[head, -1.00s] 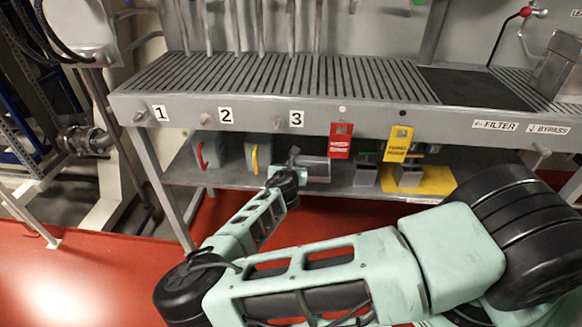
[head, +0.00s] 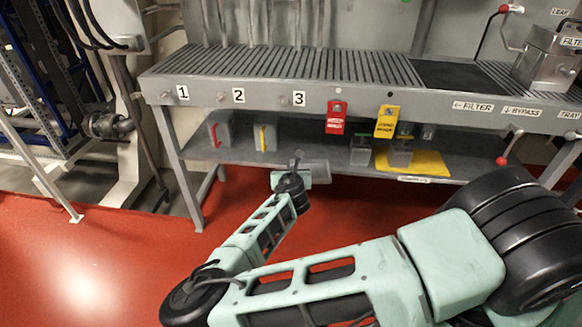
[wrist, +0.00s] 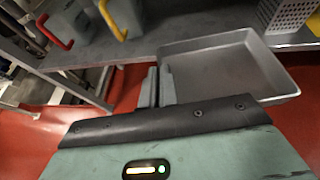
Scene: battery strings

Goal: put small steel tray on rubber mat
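The small steel tray (wrist: 225,68) is a shallow grey pan with raised walls. In the head view, the tray (head: 317,172) is partly hidden by my gripper and sits at the front of the lower shelf. My gripper (wrist: 157,86) has its two fingers close together on the tray's left wall, apparently pinching it. In the head view, my gripper (head: 297,163) is small and its fingers are hard to make out. Red floor shows below the tray in the wrist view. A flat black mat (head: 462,76), seemingly the rubber mat, lies on the slatted bench top, right of centre.
The slatted bench (head: 300,62) stands above the lower shelf (head: 345,158). Grey boxes with red (head: 217,133) and yellow (head: 264,137) handles stand on that shelf. A yellow mat (head: 430,165) carries containers. A steel filter box (head: 548,58) stands right of the black mat, whose surface is clear.

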